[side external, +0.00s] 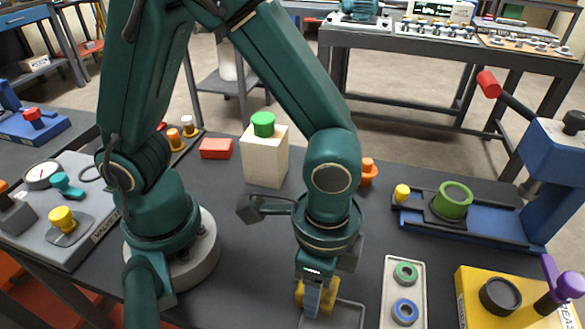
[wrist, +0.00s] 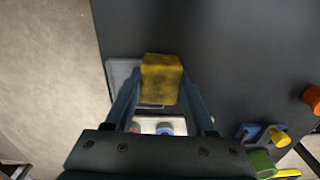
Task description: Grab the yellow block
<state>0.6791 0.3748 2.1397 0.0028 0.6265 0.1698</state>
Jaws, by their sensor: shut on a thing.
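The yellow block (wrist: 161,79) is between the two fingers of my gripper (wrist: 157,97) in the wrist view, and the fingers are shut on it. In the side external view, my gripper (side external: 316,297) points down near the table's front edge, with parts of the yellow block (side external: 301,293) showing beside the finger. The finger hides much of the block there. A light-rimmed tray (side external: 346,316) lies under and around the block. I cannot tell whether the block touches the tray.
A pale tray (side external: 404,263) with a green and a blue ring lies just right. A yellow box (side external: 475,290) and blue press (side external: 560,170) stand farther right. Behind are a cream block with green cap (side external: 265,157), an orange knob (side external: 368,170) and a red block (side external: 216,148).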

